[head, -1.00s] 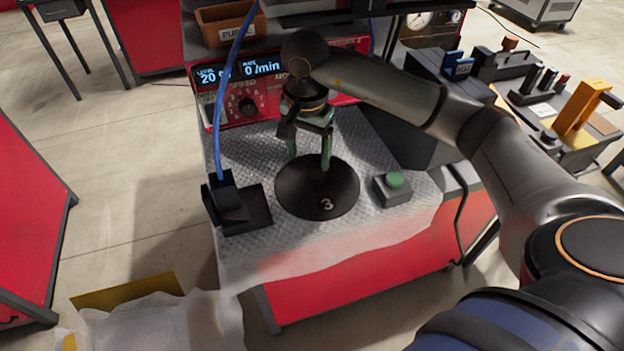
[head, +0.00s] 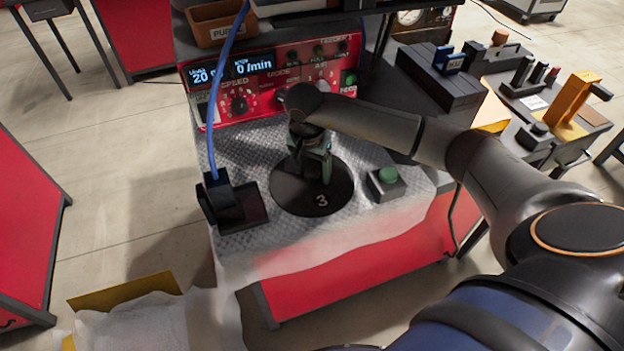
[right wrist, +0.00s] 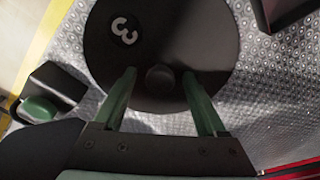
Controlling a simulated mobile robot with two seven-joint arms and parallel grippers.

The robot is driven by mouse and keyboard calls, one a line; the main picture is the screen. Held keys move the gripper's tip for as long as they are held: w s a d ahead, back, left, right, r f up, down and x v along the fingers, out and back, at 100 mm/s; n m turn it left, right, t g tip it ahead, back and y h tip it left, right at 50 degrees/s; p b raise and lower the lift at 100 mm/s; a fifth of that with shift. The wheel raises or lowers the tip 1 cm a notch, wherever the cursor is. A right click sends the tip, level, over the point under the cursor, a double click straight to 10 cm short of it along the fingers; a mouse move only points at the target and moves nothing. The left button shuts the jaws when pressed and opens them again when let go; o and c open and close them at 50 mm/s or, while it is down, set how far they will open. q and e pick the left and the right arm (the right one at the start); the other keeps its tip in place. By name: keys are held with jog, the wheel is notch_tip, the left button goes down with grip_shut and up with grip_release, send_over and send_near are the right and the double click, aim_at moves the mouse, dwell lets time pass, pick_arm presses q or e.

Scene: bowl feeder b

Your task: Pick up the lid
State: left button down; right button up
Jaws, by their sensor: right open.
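The lid (head: 292,199) is a round dark disc marked with a white 3, lying on the metal plate in front of the control panel. In the right wrist view the lid (right wrist: 165,30) shows a small round knob (right wrist: 161,78) near its middle. My right gripper (head: 316,180) is over the lid, its green fingers pointing down. In the right wrist view the right gripper (right wrist: 158,82) is open, with one finger on each side of the knob and gaps on both sides. In the head view the arm hides the knob. My left gripper is not in view.
A black box with a green button (head: 386,182) stands right of the lid. A black block with a blue cable (head: 222,200) stands left of it. The red control panel (head: 275,80) rises behind. Crumpled translucent sheeting (head: 330,240) covers the front edge.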

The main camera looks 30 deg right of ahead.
jog(key=shift+f, duration=0.2)
grip_shut()
dwell(0.5)
